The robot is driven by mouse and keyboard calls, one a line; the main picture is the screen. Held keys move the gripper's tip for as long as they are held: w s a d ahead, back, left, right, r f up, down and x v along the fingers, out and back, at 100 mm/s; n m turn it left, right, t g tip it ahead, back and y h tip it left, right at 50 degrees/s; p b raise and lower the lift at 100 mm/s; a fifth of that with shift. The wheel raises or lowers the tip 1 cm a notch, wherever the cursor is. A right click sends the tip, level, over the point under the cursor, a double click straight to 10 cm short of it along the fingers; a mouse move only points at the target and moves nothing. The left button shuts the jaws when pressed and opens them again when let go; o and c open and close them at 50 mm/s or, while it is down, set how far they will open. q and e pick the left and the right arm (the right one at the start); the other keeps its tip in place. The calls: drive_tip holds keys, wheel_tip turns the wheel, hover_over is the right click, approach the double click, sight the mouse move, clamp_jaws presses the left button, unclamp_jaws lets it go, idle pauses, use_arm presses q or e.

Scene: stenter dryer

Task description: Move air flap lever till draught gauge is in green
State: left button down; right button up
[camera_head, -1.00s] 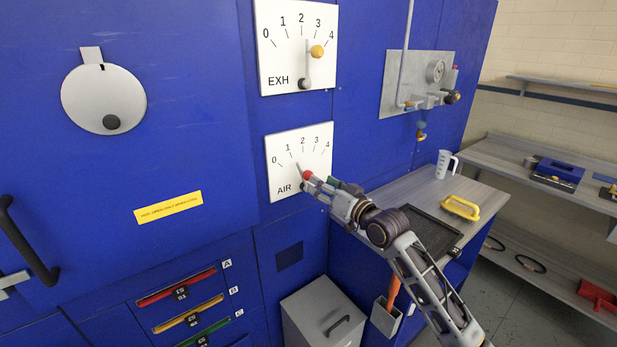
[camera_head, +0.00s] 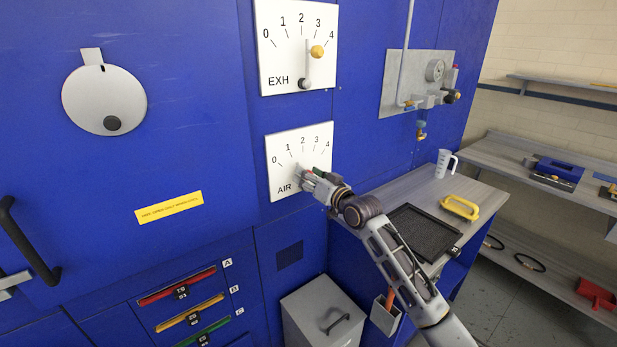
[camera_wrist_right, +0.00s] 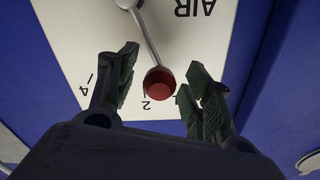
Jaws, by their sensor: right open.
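The AIR plate (camera_head: 285,150) is white with a scale from 0 to 4. Its lever has a grey rod (camera_wrist_right: 148,40) and a red knob (camera_wrist_right: 159,82). In the right wrist view the plate is upside down, and the knob lies near the 2. My right gripper (camera_wrist_right: 163,66) is open, with one finger on each side of the knob; contact is unclear. In the head view my right gripper (camera_head: 304,172) largely hides the lever. A small round gauge (camera_head: 436,70) sits on a grey panel; its face is too small to read. My left gripper is not seen.
Above is the EXH plate (camera_head: 284,72) with a yellow-knobbed lever (camera_head: 316,52). A bench with a black tray (camera_head: 425,232), a yellow-handled item (camera_head: 460,207) and a jug (camera_head: 445,163) stands right. A grey bin (camera_head: 325,315) is below. A black door handle (camera_head: 25,240) is left.

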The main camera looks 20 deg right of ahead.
drive_tip(key=c, duration=1.1)
clamp_jaws()
drive_tip(key=shift+w+d+r+m+p, duration=0.1)
drive_tip(key=shift+d+m+p, duration=0.15)
drive_tip(key=shift+p, duration=0.2)
drive_tip(key=shift+w+d+r+m+p, duration=0.1)
drive_tip(key=shift+d+r+m+p, duration=0.1)
drive_tip(key=shift+m+p, duration=0.25)
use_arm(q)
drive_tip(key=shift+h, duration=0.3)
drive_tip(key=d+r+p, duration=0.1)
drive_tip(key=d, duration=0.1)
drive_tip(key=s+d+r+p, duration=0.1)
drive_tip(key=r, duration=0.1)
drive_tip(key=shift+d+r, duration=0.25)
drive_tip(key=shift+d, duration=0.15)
use_arm(e)
drive_tip(key=d+m, duration=0.1)
drive_tip(key=m, duration=0.1)
drive_tip(key=shift+w+d+m, duration=0.3)
drive_tip(key=shift+w+d, duration=0.05)
drive_tip(key=shift+d, duration=0.05)
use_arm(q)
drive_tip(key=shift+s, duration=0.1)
